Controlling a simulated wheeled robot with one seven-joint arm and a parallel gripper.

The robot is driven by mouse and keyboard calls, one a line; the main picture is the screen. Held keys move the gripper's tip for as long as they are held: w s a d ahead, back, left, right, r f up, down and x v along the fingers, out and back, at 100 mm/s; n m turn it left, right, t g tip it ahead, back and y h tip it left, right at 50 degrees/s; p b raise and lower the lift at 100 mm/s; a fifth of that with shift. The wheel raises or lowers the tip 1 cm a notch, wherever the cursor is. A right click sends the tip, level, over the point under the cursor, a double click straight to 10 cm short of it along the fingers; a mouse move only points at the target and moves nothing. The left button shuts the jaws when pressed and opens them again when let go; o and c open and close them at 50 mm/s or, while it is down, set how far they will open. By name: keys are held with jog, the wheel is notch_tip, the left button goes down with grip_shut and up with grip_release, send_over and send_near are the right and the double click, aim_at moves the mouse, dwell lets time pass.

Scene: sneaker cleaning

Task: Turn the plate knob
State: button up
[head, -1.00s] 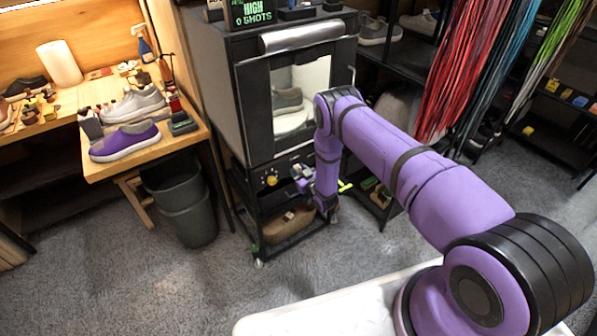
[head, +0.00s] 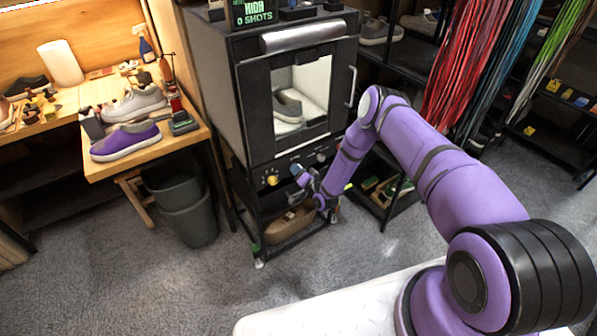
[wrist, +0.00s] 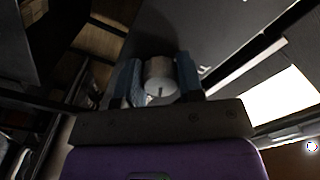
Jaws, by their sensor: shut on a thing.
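A dark cabinet (head: 222,95) with a lit window stands at the centre of the head view. A grey round knob (wrist: 160,75) with a dark mark on its face sits between my gripper's blue fingers in the wrist view. My gripper (head: 300,175) is at the cabinet's lower front panel in the head view, shut on this knob. My fingers mostly hide the knob there. A yellow knob (head: 271,180) is to its left, and another knob (head: 320,157) is to its right. A grey shoe (head: 288,106) shows behind the window.
A wooden bench (head: 150,155) with a purple shoe (head: 125,141) is at left, above a grey bin (head: 185,200). A brown item (head: 289,224) lies on the rack below the cabinet. A dark shelf (head: 388,205) is at right. The carpet in front is clear.

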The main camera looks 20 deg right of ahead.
jog(key=m, duration=0.4)
jog(key=shift+m, duration=0.3)
dwell(0.3)
jog(key=o, duration=0.9)
jog(key=shift+s, duration=0.1)
jog(key=v, duration=1)
jog(key=shift+s+d, duration=0.1)
jog(key=shift+s, duration=0.2)
jog(key=shift+r, duration=0.1)
